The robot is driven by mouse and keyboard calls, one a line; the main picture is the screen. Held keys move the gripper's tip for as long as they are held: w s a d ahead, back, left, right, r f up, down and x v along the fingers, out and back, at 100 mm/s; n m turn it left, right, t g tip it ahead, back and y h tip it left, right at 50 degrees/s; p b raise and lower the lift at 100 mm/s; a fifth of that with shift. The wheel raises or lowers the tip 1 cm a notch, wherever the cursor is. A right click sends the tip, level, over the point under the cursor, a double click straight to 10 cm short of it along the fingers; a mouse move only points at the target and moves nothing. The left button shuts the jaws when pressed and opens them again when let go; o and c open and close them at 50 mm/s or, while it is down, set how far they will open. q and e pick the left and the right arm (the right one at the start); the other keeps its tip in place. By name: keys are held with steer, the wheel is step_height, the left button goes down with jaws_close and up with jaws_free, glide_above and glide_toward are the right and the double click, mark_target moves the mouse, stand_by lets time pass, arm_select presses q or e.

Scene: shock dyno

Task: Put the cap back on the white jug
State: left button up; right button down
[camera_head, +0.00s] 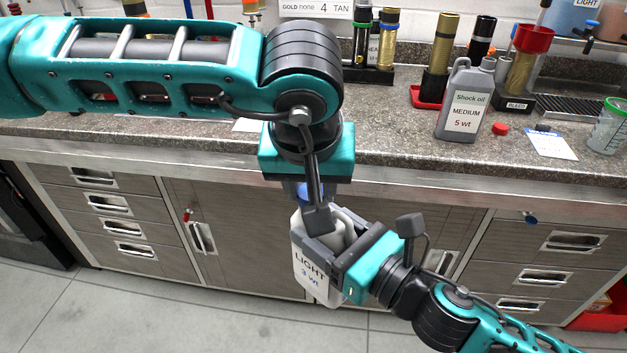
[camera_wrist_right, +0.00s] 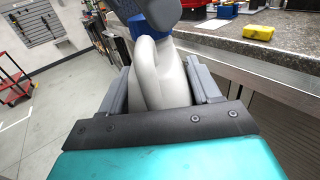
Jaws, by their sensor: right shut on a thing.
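The white jug (camera_head: 305,262), labelled LIGHT 3 wt, hangs in the air in front of the counter, slightly tilted. My right gripper (camera_head: 335,240) is shut on it from the right. In the right wrist view, the jug's handle and shoulder (camera_wrist_right: 160,75) sit between the fingers. A blue cap (camera_head: 303,190) is at the jug's neck, under my left gripper (camera_head: 312,205). The cap also shows in the right wrist view (camera_wrist_right: 138,25). The left fingers reach down around the cap and hide much of it. Their grip and the cap's seating on the neck are unclear.
The counter (camera_head: 400,150) runs behind both arms. A grey Shock oil MEDIUM jug (camera_head: 466,105) stands on it, with a red cap (camera_head: 500,129) beside it. A clear cup (camera_head: 608,128) and a paper card (camera_head: 550,144) are at the right. Drawers are below.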

arm_select(q)
steer(key=o, duration=1)
steer(key=shift+r, duration=0.15)
step_height(320, 180, up, 4)
steer(key=shift+r, duration=0.15)
steer(key=shift+c, duration=0.4)
